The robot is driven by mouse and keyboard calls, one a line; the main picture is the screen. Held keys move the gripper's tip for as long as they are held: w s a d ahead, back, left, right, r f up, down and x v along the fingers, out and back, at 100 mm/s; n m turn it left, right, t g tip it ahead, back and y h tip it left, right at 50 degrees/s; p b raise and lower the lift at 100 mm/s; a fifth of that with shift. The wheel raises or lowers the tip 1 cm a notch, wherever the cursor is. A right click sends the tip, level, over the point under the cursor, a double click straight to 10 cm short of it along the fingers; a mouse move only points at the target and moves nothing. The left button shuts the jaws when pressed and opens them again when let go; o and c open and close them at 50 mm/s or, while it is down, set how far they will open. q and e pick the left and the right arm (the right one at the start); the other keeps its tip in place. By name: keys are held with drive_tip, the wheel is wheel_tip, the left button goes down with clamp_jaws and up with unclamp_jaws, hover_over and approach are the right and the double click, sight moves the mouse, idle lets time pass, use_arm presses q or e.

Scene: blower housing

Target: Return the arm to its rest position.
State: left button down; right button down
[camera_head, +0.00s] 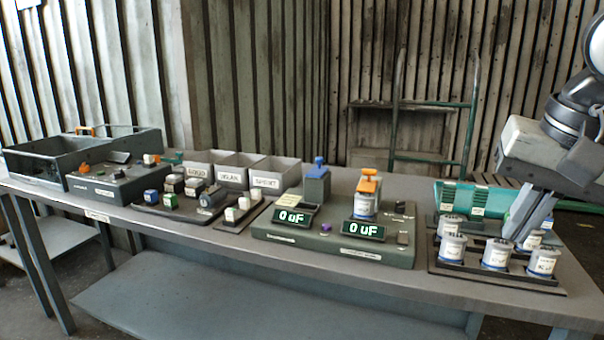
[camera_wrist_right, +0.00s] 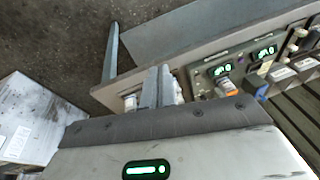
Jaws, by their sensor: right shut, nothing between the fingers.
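My right gripper (camera_head: 528,217) comes in from the right in the head view. Its two fingers are shut together with nothing between them. They point down over the dark tray (camera_head: 446,265) of white capacitor cans (camera_head: 496,253) at the table's right end. I cannot tell whether the fingertips touch a can. In the right wrist view the same fingers (camera_wrist_right: 157,86) are side by side, with white cans partly hidden behind them. My left gripper is not in view.
A green test station (camera_head: 290,250) with two "0 uF" displays holds a can under an orange clamp (camera_head: 368,185). Labelled bins (camera_head: 232,177), small parts trays and a grey toolbox (camera_head: 40,160) stand further left. A teal bin (camera_head: 480,198) stands behind the cans.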

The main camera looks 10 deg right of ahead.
drive_tip(key=w+a+f+m+t+y, duration=0.35)
drive_tip(key=f+m+t+y, duration=0.4)
drive_tip(key=m, duration=0.95)
drive_tip(key=w+a+f+m+t+y, duration=0.2)
drive_tip(key=w+f+m+t+y, duration=0.2)
drive_tip(key=f+m, duration=1.05)
drive_tip(key=s+a+f+m+h, duration=0.15)
drive_tip(key=f+m+h, duration=0.35)
drive_tip(key=m, duration=0.6)
drive_tip(key=s+a+f+m+h, duration=0.1)
drive_tip(key=s+f+m+h, duration=0.2)
drive_tip(key=f+m, duration=0.55)
drive_tip(key=s+a+f+m+g+p, duration=0.1)
drive_tip(key=s+a+f+m+g, duration=0.3)
drive_tip(key=a+m, duration=0.4)
drive_tip(key=s+f+m, duration=0.1)
drive_tip(key=s+m, duration=0.1)
drive_tip(key=m, duration=0.1)
drive_tip(key=shift+s+a+m, duration=0.15)
drive_tip(key=shift+s+m, duration=0.25)
